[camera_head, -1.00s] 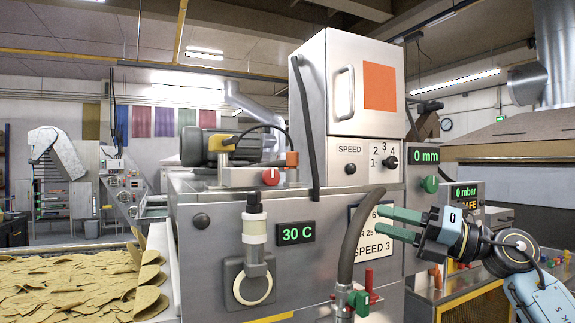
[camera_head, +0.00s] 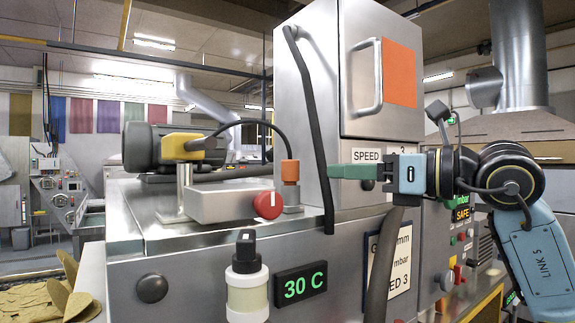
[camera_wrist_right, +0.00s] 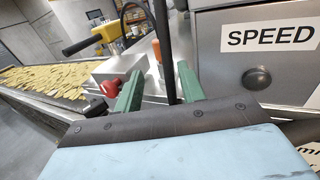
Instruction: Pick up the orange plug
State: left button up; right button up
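The orange plug (camera_head: 290,171) stands upright on a small metal block on top of the machine, with a black cable running from it to a yellow connector. It also shows in the right wrist view (camera_wrist_right: 156,49), ahead of and between the fingertips. My right gripper (camera_head: 330,171) reaches in from the right at about the plug's height, a short way to its right. Its two green fingers (camera_wrist_right: 160,69) are apart with nothing held between them. A thick black hose crosses just in front of them. My left gripper is not in view.
The black hose (camera_head: 309,110) hangs down the cabinet (camera_head: 349,30) close to the fingertips. A metal box with a red knob (camera_head: 267,205) stands left of the plug. A motor (camera_head: 143,146) and yellow connector (camera_head: 182,146) are further left. A 30 C display (camera_head: 300,284) is below.

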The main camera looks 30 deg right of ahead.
aim_at(298, 168)
jog(key=p+x, duration=0.2)
jog(key=x, duration=0.2)
jog(key=shift+w+a, duration=0.1)
jog(key=shift+w, duration=0.15)
jog(key=p+x, duration=0.2)
jog(key=x, duration=0.1)
jog(key=shift+w+r, duration=0.1)
jog(key=shift+w, duration=0.25)
jog(key=shift+w+a, duration=0.2)
jog(key=shift+w, duration=0.2)
jog(key=c, duration=0.7)
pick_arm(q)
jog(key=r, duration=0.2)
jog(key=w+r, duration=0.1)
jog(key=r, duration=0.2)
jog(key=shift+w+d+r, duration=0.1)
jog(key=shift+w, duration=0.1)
pick_arm(e)
jog(key=shift+c, duration=0.2)
